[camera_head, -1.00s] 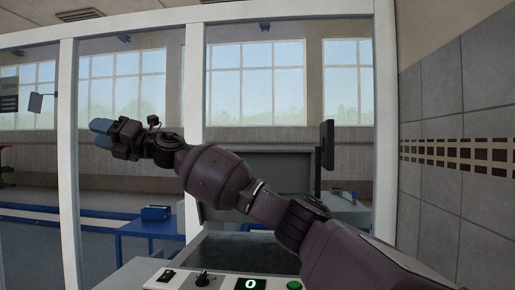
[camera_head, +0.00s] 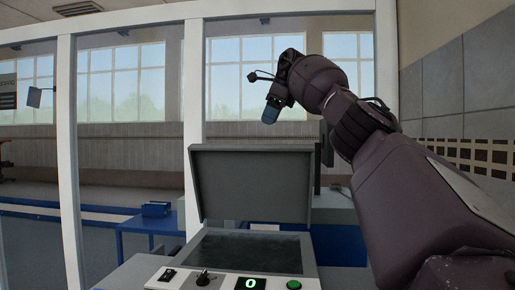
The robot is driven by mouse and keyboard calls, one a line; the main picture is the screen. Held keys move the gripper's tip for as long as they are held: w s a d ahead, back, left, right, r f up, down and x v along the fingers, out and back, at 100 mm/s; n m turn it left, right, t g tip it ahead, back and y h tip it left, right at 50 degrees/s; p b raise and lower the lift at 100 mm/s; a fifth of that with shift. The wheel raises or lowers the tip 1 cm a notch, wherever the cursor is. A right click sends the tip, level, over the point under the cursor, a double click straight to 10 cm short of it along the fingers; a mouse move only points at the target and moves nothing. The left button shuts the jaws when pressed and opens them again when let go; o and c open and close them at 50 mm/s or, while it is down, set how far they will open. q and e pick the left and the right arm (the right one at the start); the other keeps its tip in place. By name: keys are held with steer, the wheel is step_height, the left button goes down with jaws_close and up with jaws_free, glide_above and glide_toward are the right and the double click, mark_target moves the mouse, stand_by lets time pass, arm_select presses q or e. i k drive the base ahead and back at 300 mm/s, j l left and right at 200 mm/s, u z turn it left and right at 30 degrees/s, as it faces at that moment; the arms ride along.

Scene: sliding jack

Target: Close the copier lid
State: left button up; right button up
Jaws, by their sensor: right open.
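The copier lid (camera_head: 250,186) is a grey panel that stands raised, tilted up at the back of the copier. Below it the dark glass bed (camera_head: 245,253) lies uncovered. The front panel (camera_head: 222,283) has switches, a small display reading 0 and a green button. My right gripper (camera_head: 271,113) is above the lid's upper right corner, apart from it, with its blue fingertips pointing down. Its jaws are open and hold nothing that I can see. My left gripper is not in view.
White posts (camera_head: 194,120) of a frame stand behind and to the left. A blue table with a blue box (camera_head: 156,210) is beyond the frame. A tiled wall (camera_head: 470,110) is close on the right. The space above the glass bed is clear.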

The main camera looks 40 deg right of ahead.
mark_target(262, 182)
steer(key=i+l, duration=0.35)
steer(key=l, duration=0.15)
steer(key=i+l, duration=0.35)
steer(key=l, duration=0.2)
